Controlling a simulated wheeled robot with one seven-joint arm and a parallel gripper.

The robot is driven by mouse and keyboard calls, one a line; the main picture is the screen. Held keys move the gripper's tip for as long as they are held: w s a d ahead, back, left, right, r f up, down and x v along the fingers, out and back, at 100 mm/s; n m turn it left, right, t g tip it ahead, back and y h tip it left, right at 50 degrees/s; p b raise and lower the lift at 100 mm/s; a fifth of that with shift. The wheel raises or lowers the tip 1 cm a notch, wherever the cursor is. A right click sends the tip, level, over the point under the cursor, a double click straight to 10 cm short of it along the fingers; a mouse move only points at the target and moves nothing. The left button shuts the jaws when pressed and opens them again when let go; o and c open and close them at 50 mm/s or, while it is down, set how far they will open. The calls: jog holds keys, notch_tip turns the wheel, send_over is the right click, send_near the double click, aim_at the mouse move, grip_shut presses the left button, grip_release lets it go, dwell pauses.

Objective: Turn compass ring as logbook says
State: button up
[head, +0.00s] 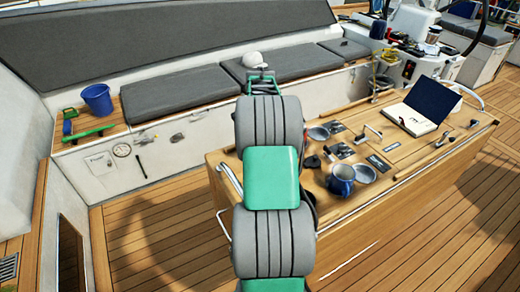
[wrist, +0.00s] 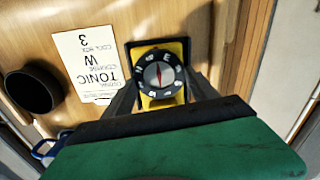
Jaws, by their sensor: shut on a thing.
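In the wrist view the compass has a yellow base (wrist: 147,103) and a round black ring (wrist: 141,84) with white markings. A needle with a red part shows on its pale dial (wrist: 160,74), pointing roughly up the picture. My gripper (wrist: 163,92) is shut on the ring, one dark finger on each side. The exact contact is partly hidden. In the head view my arm hides the gripper and compass. An open logbook (head: 411,119) with a dark blue cover lies on the table; its writing is too small to read there.
A white card (wrist: 88,65) beside the compass shows TONIC, W and 3, upside down. A dark round cup (wrist: 32,90) stands left of it. The wooden table (head: 350,218) also holds a blue mug (head: 341,181) and small metal dishes. Deck on the left is clear.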

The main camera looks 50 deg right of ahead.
jog(key=n+b, duration=0.1)
jog(key=n, duration=0.4)
jog(key=shift+w, duration=0.15)
jog(key=shift+n, duration=0.3)
jog(key=o, duration=1.4)
notch_tip(320, 180, up, 8)
jog(key=shift+f+b, duration=0.1)
jog(key=shift+b, duration=0.6)
